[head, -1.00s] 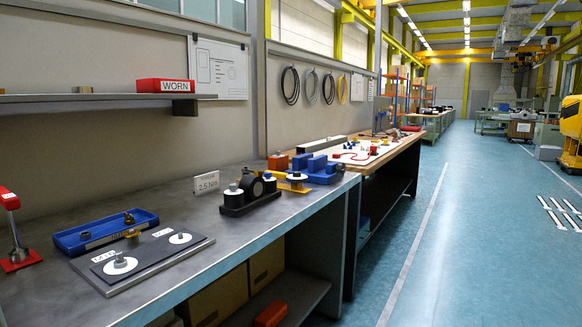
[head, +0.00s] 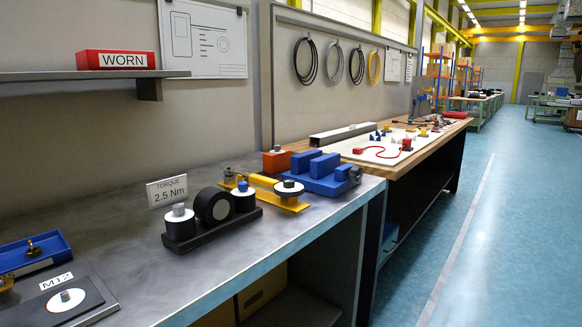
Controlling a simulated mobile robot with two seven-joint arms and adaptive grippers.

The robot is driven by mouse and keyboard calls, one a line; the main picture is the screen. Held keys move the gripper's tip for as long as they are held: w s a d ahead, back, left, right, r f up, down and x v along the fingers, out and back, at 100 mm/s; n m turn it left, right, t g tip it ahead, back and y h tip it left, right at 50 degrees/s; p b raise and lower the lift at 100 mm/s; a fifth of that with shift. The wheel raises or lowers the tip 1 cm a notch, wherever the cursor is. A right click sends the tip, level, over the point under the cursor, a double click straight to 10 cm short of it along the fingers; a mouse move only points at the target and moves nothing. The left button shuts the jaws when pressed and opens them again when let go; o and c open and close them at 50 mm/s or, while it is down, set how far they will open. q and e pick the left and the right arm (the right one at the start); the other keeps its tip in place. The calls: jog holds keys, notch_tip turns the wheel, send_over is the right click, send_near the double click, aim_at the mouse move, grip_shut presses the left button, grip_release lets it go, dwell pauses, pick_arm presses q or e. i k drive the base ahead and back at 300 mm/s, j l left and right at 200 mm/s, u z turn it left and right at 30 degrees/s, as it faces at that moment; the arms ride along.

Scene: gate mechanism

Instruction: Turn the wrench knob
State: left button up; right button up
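No wrench knob can be named for certain. Neither of my grippers is in view.
A blue tray (head: 35,253) and a dark plate marked M12 (head: 85,305) lie at the bench's left. A blue fixture (head: 318,178) and orange block (head: 276,162) stand at the far end. A shelf (head: 80,75) overhangs. The aisle (head: 500,220) on the right is clear.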

aim_at(287, 183)
jog(key=i+l+u, duration=0.15)
jog(key=i+l, duration=0.3)
jog(key=i+l+u, duration=0.15)
jog(key=i+l, duration=0.3)
jog(key=k+l, duration=0.05)
jog(key=l, duration=0.05)
